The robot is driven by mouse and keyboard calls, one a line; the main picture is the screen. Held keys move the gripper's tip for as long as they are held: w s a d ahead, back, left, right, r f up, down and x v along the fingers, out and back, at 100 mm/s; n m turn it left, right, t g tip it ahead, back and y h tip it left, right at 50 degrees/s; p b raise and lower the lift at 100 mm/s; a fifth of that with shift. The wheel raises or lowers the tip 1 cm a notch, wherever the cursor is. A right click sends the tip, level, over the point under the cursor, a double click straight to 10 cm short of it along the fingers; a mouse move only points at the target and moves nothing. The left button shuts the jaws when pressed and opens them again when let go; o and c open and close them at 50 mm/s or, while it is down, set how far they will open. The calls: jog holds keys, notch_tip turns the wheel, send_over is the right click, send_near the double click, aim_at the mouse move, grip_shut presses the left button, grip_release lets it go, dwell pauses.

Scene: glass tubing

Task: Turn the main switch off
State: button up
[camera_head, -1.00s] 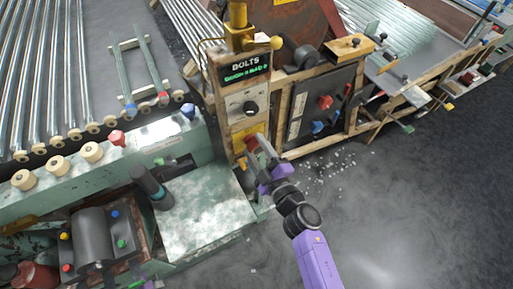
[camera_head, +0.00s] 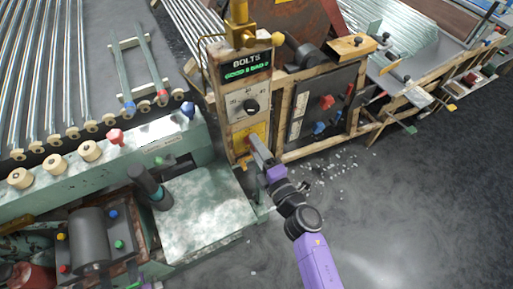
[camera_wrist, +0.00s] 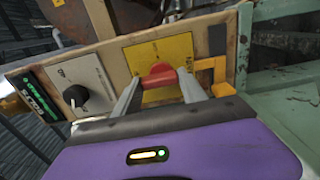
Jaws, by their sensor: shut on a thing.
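The main switch is a red handle on a yellow plate on the wooden control post. In the wrist view the red handle (camera_wrist: 158,76) lies between my two grey fingers, in front of the yellow plate (camera_wrist: 180,48). My gripper (camera_wrist: 160,84) is shut on this handle. In the head view my gripper (camera_head: 254,144) reaches the yellow plate (camera_head: 239,146) at the lower part of the post, and the fingers hide most of the handle. Which position the switch is in cannot be read.
A yellow bracket (camera_wrist: 212,75) sits beside the plate. A green machine (camera_head: 205,215) stands left of the post. A dark panel (camera_head: 318,112) with red and blue knobs is to the right.

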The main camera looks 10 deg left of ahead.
jog(key=shift+s+f, duration=0.1)
dwell(0.3)
jog(key=o, duration=1.4)
jog(key=shift+c, duration=0.2)
jog(key=p+v, duration=0.1)
jog(key=v, duration=0.6)
jog(key=shift+s+d, duration=0.25)
jog(key=shift+s, duration=0.05)
